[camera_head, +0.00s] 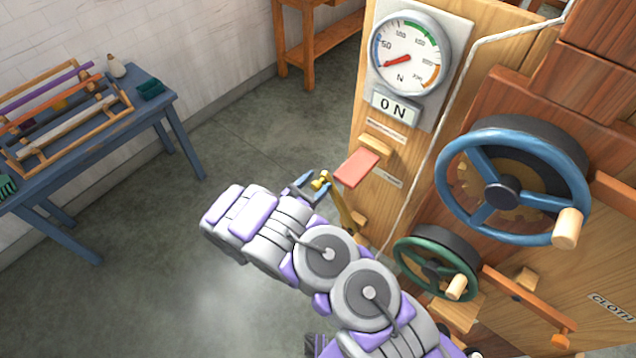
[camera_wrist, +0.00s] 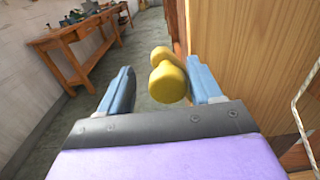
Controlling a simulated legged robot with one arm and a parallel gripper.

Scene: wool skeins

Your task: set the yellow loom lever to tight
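The yellow loom lever (camera_head: 345,213) is a slim brass-coloured arm on the side of the wooden loom post, with a rounded yellow knob (camera_head: 320,181) at its upper end. The knob also shows large in the wrist view (camera_wrist: 168,82). My gripper (camera_head: 311,197) is open at the knob, its two blue fingers apart. In the wrist view my gripper (camera_wrist: 160,75) has the knob between its fingers, close to the right finger and well clear of the left. I cannot tell whether the right finger touches it. The small labels on the post are unreadable.
A flat red paddle (camera_head: 357,168) juts from the post just right of the knob. Above are a dial gauge (camera_head: 408,53) and a "0 N" plate (camera_head: 393,107). Blue (camera_head: 512,188) and green (camera_head: 436,268) handwheels stand right. A blue table (camera_head: 150,105) stands left, with clear floor between.

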